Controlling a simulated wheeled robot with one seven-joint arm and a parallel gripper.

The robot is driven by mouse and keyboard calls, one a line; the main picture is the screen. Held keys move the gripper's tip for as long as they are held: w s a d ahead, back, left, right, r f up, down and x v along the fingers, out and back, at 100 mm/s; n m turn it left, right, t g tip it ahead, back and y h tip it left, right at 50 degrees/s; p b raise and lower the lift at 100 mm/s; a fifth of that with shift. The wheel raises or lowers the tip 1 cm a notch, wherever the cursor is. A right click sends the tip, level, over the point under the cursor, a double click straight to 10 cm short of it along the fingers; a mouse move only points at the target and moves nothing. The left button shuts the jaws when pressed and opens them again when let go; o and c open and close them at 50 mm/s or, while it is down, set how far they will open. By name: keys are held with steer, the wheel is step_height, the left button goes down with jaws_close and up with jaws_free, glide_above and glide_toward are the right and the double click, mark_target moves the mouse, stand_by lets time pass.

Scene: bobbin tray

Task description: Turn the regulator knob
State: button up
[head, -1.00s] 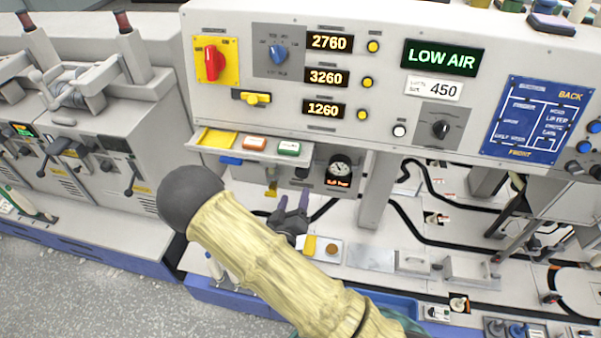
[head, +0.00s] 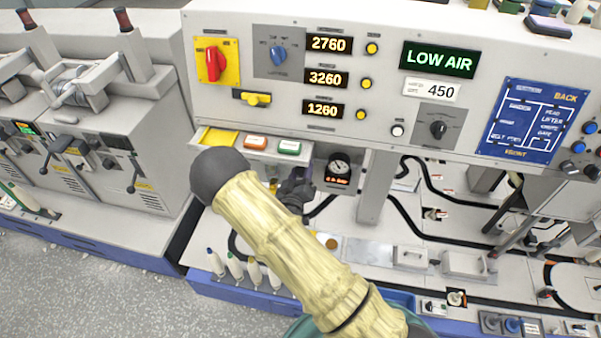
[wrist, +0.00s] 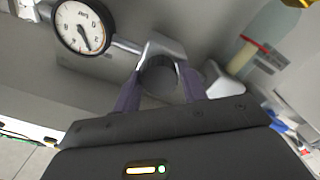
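The regulator knob (wrist: 158,76) is a dark round knob on a light grey body beside the gauge in the wrist view. The round white pressure gauge (wrist: 82,27) has a black rim; it also shows under the panel in the head view (head: 339,168). My gripper (wrist: 160,82) has its two purple fingers apart, one on each side of the knob. I cannot tell whether they touch it. In the head view my gripper (head: 297,178) is just left of the gauge, and the knob is hidden there.
The control panel (head: 220,105) overhangs the gauge, with a LOW AIR display (head: 438,60) and a small shelf (head: 213,138) at its lower left. A grey post (head: 377,190) stands right of the gauge. Several bobbins (head: 254,273) stand below.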

steer(key=c, duration=0.5)
